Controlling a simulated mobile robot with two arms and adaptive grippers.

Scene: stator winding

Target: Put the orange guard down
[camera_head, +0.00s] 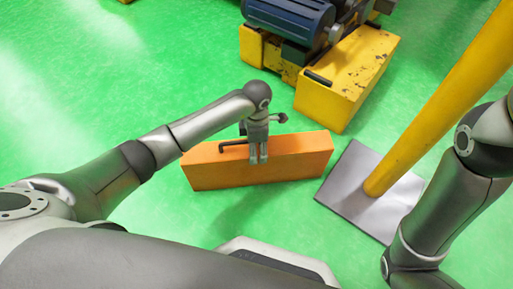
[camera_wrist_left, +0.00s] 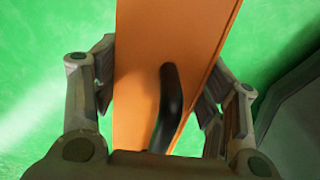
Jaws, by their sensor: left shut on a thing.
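The orange guard (camera_head: 300,160) is a long orange box-like piece with a black handle (camera_head: 232,143) on its top. In the head view it is in front of me, long side running left to right, over the green floor. I cannot tell whether it touches the floor. My left gripper (camera_head: 258,158) is at the middle of the guard and shut on it. In the left wrist view the fingers (camera_wrist_left: 160,95) sit on both sides of the orange guard (camera_wrist_left: 140,50), with the black handle (camera_wrist_left: 170,105) between them. My right gripper is not in view.
A yellow machine base (camera_head: 345,80) with a blue motor (camera_head: 290,18) stands behind the guard. A yellow post (camera_head: 430,110) rises from a grey floor plate (camera_head: 345,190) just right of the guard. Green floor (camera_head: 70,90) is clear at the left.

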